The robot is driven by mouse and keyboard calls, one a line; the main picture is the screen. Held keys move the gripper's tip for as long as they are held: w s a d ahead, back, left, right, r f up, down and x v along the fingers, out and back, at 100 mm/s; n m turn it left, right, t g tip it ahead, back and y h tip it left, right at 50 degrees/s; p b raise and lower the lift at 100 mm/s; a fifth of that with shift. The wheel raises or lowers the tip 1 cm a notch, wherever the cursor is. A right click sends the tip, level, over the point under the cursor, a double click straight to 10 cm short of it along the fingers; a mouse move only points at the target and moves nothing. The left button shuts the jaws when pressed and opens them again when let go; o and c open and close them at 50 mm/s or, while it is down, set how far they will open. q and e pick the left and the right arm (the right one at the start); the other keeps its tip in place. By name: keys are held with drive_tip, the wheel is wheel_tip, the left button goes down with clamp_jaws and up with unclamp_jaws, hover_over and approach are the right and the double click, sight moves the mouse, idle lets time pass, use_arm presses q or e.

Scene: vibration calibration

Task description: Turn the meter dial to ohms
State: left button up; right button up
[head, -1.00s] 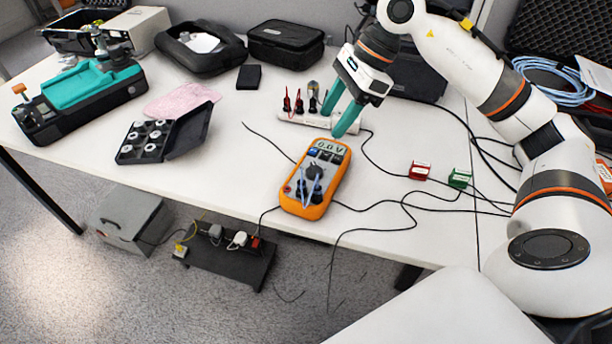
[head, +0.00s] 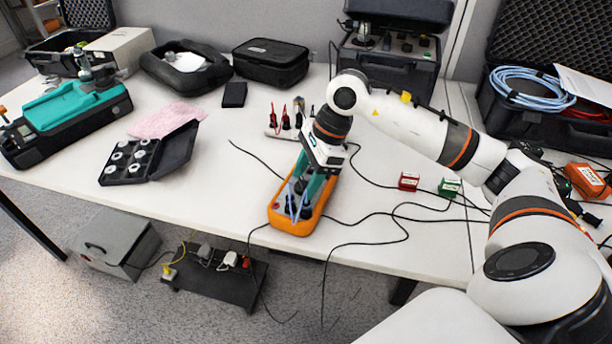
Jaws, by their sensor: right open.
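The orange multimeter (head: 318,212) lies on the white table near its front edge. Its lower part, with dark plugs and a bluish lead, shows. My right gripper (head: 304,196) is over the meter, pointing down, with teal fingers open around the area of the dial. The gripper hides the meter's display and most of the dial. I cannot tell whether the fingers touch the dial or which setting it is on. My left gripper is not in view.
Thin black cables (head: 385,213) run across the table right of the meter. A red block (head: 408,181) and a green block (head: 449,187) stand there. A probe rack (head: 284,134) stands behind. A black case of weights (head: 133,162) lies left. The table (head: 222,195) is clear left of the meter.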

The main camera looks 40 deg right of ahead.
drive_tip(key=shift+c, duration=0.5)
drive_tip(key=c, duration=0.8)
drive_tip(key=shift+c, duration=0.3)
drive_tip(key=shift+m, duration=0.3)
drive_tip(key=m+t+b, duration=0.1)
drive_tip(key=m, duration=0.1)
drive_tip(key=m+t+h+b, duration=0.1)
drive_tip(key=m, duration=0.2)
drive_tip(key=shift+s+a+m, duration=0.1)
drive_tip(key=shift+s+m, duration=0.05)
drive_tip(key=shift+m, duration=0.15)
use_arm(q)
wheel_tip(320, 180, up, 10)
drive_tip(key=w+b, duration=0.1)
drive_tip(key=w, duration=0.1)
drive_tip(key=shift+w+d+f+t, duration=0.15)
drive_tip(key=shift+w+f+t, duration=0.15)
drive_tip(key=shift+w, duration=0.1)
use_arm(e)
drive_tip(key=shift+m+t+h, duration=0.3)
drive_tip(key=shift+m, duration=0.6)
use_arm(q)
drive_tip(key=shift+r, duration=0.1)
